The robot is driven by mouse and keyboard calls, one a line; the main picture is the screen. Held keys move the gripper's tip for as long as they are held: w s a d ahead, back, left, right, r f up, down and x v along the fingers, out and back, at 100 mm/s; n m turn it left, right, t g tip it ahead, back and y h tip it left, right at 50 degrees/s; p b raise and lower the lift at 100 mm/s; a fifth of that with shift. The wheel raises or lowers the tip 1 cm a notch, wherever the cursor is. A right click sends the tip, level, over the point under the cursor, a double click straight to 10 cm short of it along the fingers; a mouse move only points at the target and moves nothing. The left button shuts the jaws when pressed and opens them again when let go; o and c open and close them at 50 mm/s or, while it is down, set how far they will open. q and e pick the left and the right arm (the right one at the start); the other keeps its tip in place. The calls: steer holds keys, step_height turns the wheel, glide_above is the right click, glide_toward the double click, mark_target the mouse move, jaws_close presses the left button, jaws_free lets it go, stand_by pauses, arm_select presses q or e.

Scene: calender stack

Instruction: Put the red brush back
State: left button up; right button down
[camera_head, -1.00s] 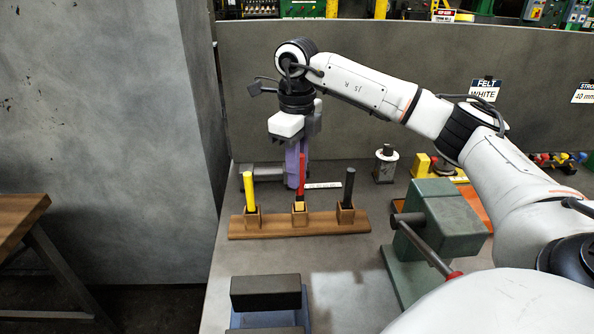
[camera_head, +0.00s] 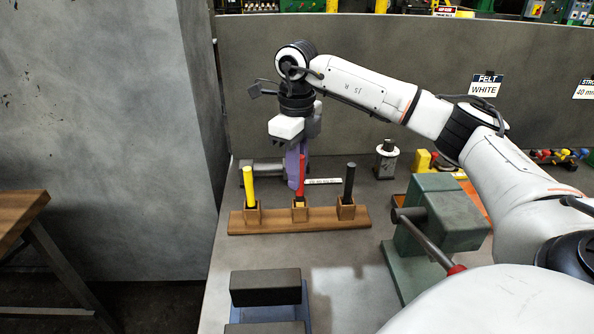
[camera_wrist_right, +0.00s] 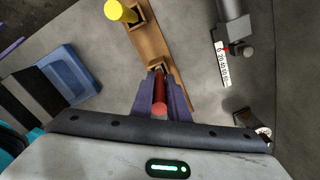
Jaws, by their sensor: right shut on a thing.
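The red brush (camera_head: 301,172) stands upright in the middle holder of the wooden rack (camera_head: 270,226), its lower end in the socket. My right gripper (camera_head: 298,182) is above the rack, with its purple fingers shut around the red handle. In the right wrist view the red brush (camera_wrist_right: 159,100) shows between the two fingers (camera_wrist_right: 160,107), over the middle holder. A yellow brush (camera_head: 249,186) stands in the left holder and a black brush (camera_head: 348,184) in the right holder. The fingers hide part of the red handle. My left gripper is not in view.
A green machine block with a lever (camera_head: 440,220) stands right of the rack. Dark blocks on a blue base (camera_head: 265,288) lie in front. A grey cylinder device (camera_head: 262,172) and a small metal post (camera_head: 386,160) stand behind. Grey table is bare between them.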

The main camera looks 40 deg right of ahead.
steer(key=shift+f+b, duration=0.35)
steer(key=shift+f, duration=0.75)
stand_by(0.6)
steer(key=c, duration=1.6)
jaws_free()
steer(key=shift+c, duration=0.2)
step_height(320, 180, up, 10)
steer(key=shift+r, duration=0.2)
